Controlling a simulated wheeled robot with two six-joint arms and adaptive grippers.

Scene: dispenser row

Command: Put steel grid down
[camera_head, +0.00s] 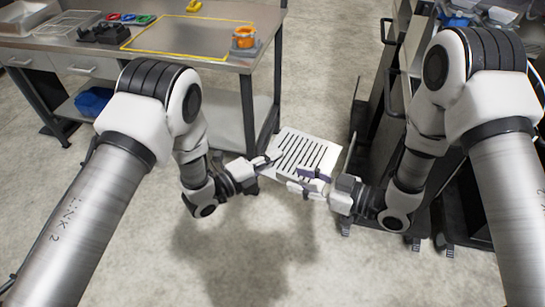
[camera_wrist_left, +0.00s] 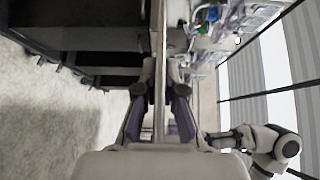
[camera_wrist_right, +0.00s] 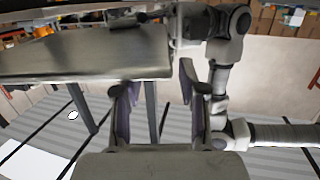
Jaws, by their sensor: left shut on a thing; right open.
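The steel grid (camera_head: 307,153) is a pale plate with rows of dark slots. In the head view it is in the air above the floor, tilted, beyond the right front of the workbench. My left gripper (camera_head: 268,161) is shut on its left edge. In the left wrist view the grid (camera_wrist_left: 159,75) shows edge-on as a thin strip between the fingers. My right gripper (camera_head: 305,182) is by the grid's near edge. In the right wrist view its fingers (camera_wrist_right: 160,100) are apart with nothing held between them. I cannot tell whether it touches the grid.
The workbench (camera_head: 210,63) stands at the left with a yellow-outlined area (camera_head: 185,52). An orange container (camera_head: 244,37) stands at its right end; trays and coloured items lie at the back left. A dark cart (camera_head: 393,100) stands at the right. Open floor (camera_head: 320,80) lies between.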

